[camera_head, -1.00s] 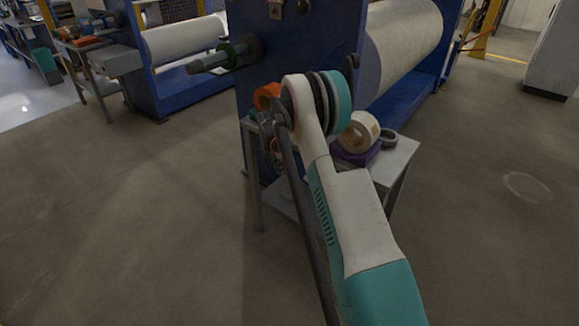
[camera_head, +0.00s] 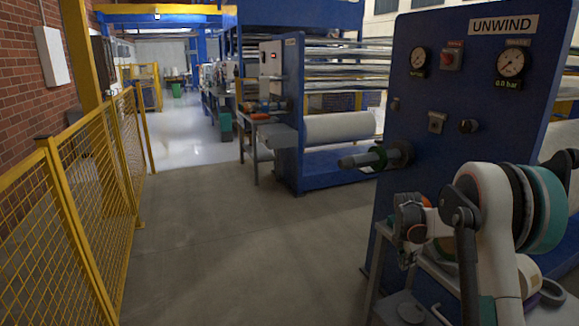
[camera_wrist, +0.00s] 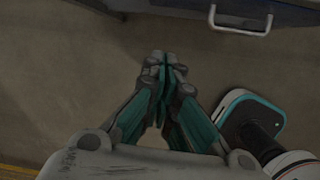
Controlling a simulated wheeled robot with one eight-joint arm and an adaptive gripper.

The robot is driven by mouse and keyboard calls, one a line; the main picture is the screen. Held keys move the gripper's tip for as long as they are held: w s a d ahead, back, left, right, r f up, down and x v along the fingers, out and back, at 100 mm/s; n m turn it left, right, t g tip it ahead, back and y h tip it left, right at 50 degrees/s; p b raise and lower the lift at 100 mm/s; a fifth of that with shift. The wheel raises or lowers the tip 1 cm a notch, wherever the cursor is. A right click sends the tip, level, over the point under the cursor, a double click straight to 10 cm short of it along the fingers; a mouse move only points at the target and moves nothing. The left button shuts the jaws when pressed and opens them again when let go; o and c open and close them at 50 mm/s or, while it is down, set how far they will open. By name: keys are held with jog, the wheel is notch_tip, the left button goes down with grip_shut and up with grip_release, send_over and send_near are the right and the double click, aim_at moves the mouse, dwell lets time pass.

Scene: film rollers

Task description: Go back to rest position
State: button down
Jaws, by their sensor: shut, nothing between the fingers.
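My gripper (camera_wrist: 166,66) shows in the wrist view with its grey and teal fingers closed together. Nothing is between the fingertips, and bare floor lies beneath them. In the head view my gripper (camera_head: 407,260) hangs at the lower right, beside my white and teal arm, which is folded and partly covers it. It is in front of the unwind machine (camera_head: 450,105), near a small grey table (camera_head: 377,285) that the arm largely hides.
A yellow mesh fence (camera_head: 70,220) stands at left. A second blue machine holds a white roll (camera_head: 340,128). Open floor (camera_head: 220,240) lies between. The wrist view shows a metal handle (camera_wrist: 240,29) at top.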

jog(key=s+a+r+m+t, duration=0.1)
jog(key=s+a+r+m, duration=0.4)
jog(key=s+a+r, duration=0.4)
jog(key=s+a+r+m+t, duration=0.2)
jog(key=s+a+r+m, duration=0.2)
jog(key=s+r, duration=0.55)
jog(key=s+a+m+t, duration=0.1)
jog(key=s+a+m, duration=0.2)
jog(key=s, duration=0.4)
jog(key=s+a+r+m+y, duration=0.1)
jog(key=s+a+m, duration=0.2)
jog(key=s, duration=0.4)
jog(key=s+a+m+t+y, duration=0.1)
jog(key=s+a+m, duration=0.2)
jog(key=s+m, duration=0.2)
jog(key=shift+s+a+r+t, duration=0.2)
jog(key=shift+s+a+t, duration=0.1)
jog(key=shift+s, duration=0.7)
